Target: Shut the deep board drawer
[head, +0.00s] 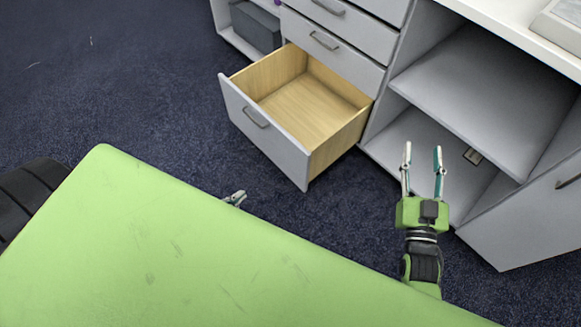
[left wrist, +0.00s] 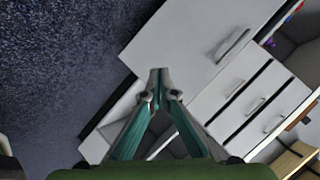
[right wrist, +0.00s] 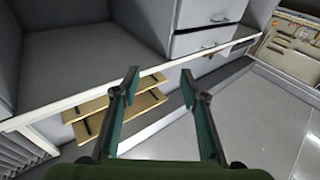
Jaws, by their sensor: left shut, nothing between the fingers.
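The deep board drawer (head: 262,122) is the lowest drawer of the grey cabinet and stands well open, its pale wooden inside empty. Its grey front with a bar handle faces me; in the left wrist view a large pale front with a handle (left wrist: 190,38) lies ahead of the fingers. My left gripper (head: 236,196) is shut and empty, low in front of the drawer and apart from it in the head view; most of its arm is hidden. In the left wrist view its fingertips (left wrist: 158,80) meet. My right gripper (head: 422,155) is open and empty, right of the drawer.
Shut drawers (head: 334,52) are above the open one. Open grey shelves (head: 478,95) stand at the right, with a pale worktop above. A dark box (head: 256,26) sits on a low shelf at the left. Dark blue carpet (head: 110,75) left of the drawer is clear.

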